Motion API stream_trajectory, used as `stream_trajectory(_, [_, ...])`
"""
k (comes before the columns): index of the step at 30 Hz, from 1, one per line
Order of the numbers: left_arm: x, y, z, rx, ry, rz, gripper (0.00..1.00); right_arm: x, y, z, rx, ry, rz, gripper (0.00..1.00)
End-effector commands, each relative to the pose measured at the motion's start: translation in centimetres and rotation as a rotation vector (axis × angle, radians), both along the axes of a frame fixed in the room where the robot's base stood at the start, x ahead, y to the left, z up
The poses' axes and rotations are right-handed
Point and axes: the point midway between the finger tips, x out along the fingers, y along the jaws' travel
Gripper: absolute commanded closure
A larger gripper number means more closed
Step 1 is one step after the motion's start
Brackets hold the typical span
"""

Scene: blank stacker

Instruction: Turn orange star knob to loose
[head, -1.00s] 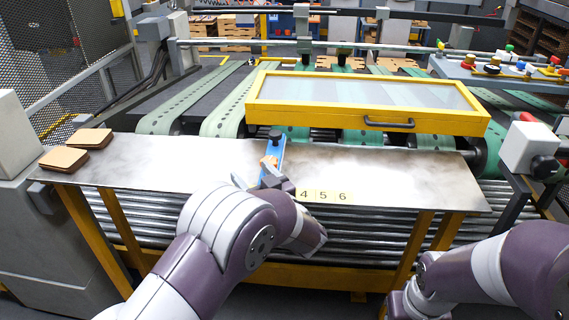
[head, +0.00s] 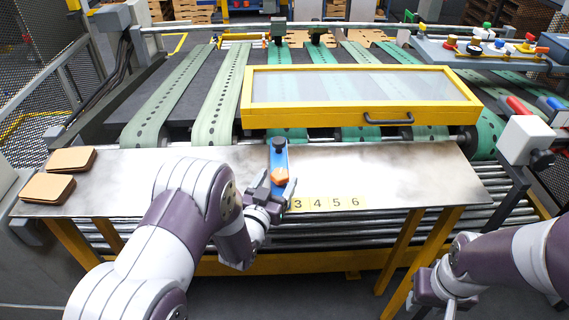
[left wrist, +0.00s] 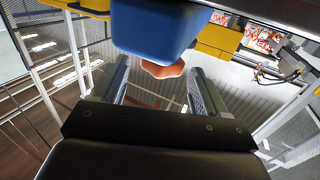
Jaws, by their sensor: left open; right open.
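The orange star knob (head: 280,176) sits on a blue bracket (head: 279,155) at the edge of the metal table, left of the number labels. My left gripper (head: 276,187) is open at the near side of the knob, one finger to each side of it. In the left wrist view the orange knob (left wrist: 163,70) shows under the blue bracket (left wrist: 158,28), between the spread fingertips of my left gripper (left wrist: 160,70). I cannot tell if either finger touches it.
Yellow labels (head: 327,203) lie along the table (head: 400,175) front. A yellow-framed clear cover (head: 360,90) with a black handle stands behind. Brown pads (head: 58,175) are at the left end. A white block with a black knob (head: 527,140) stands at the right.

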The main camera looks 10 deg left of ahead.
Motion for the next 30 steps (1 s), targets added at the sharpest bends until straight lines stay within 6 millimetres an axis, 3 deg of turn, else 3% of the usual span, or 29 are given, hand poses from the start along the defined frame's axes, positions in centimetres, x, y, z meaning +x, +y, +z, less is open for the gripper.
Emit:
stream_trajectory(3, [2.3,-0.4,0.2,0.001,-0.001,-0.001,0.26,0.0,0.0,0.8,0.000,0.000,0.000,0.57])
stream_trajectory(9, [4.6,-0.6,0.1,0.001,-0.001,-0.001,0.26,0.0,0.0,1.3,0.000,0.000,0.000,0.57])
stream_trajectory(19, [5.1,-0.7,0.0,0.001,-0.001,0.000,0.26,0.0,0.0,1.3,0.000,0.000,0.000,0.57])
stream_trajectory(20, [5.1,-0.7,0.0,0.001,-0.001,0.000,0.29,0.0,0.0,1.3,0.000,0.000,0.000,0.57])
stream_trajectory(24, [5.1,-0.7,0.0,0.001,-0.001,0.000,0.75,0.0,0.0,1.3,0.000,0.000,0.000,0.57])
stream_trajectory(30, [5.1,-0.7,-0.2,0.002,-0.002,0.032,0.77,0.0,0.0,0.8,0.000,0.000,0.000,0.57])
